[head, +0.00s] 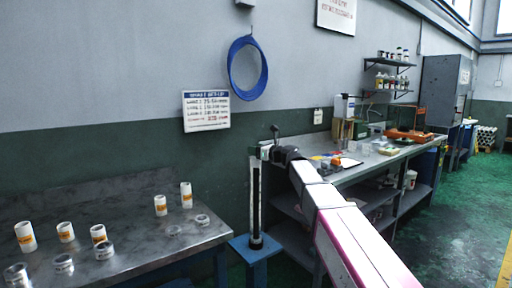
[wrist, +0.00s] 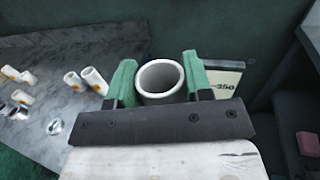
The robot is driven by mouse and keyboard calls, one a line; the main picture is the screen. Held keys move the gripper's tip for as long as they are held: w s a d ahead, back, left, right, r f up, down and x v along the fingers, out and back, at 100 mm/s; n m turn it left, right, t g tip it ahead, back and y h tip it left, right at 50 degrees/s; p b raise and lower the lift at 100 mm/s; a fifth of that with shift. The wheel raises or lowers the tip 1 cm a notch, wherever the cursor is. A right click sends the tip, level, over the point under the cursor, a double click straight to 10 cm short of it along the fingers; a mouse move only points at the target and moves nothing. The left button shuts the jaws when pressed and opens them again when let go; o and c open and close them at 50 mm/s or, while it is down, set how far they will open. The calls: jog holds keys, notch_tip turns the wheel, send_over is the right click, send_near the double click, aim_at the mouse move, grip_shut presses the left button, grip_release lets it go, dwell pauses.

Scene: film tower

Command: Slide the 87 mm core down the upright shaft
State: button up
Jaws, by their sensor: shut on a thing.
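A white hollow core (wrist: 160,77) sits upright between the two green fingers of my gripper (wrist: 155,80) in the wrist view, its open end facing up. The fingers are shut on it from both sides. No shaft shows in its visible bore. In the head view the black upright shaft (head: 257,205) stands on a blue stand (head: 258,247). My gripper (head: 268,152) is at the height of the shaft's top, with the core small and partly hidden there. I cannot tell whether the core is around the shaft or just above or beside it.
A metal table (head: 140,225) at left holds several white cores with orange labels and some clear rings. A workbench (head: 360,165) with trays and boxes stands behind my arm. A blue ring (head: 247,68) and a sign (head: 206,110) are on the wall.

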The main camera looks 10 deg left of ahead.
aim_at(258, 221)
jog(key=shift+f, duration=1.45)
jog(key=shift+f, duration=0.1)
jog(key=shift+f, duration=16)
jog(key=o, duration=1)
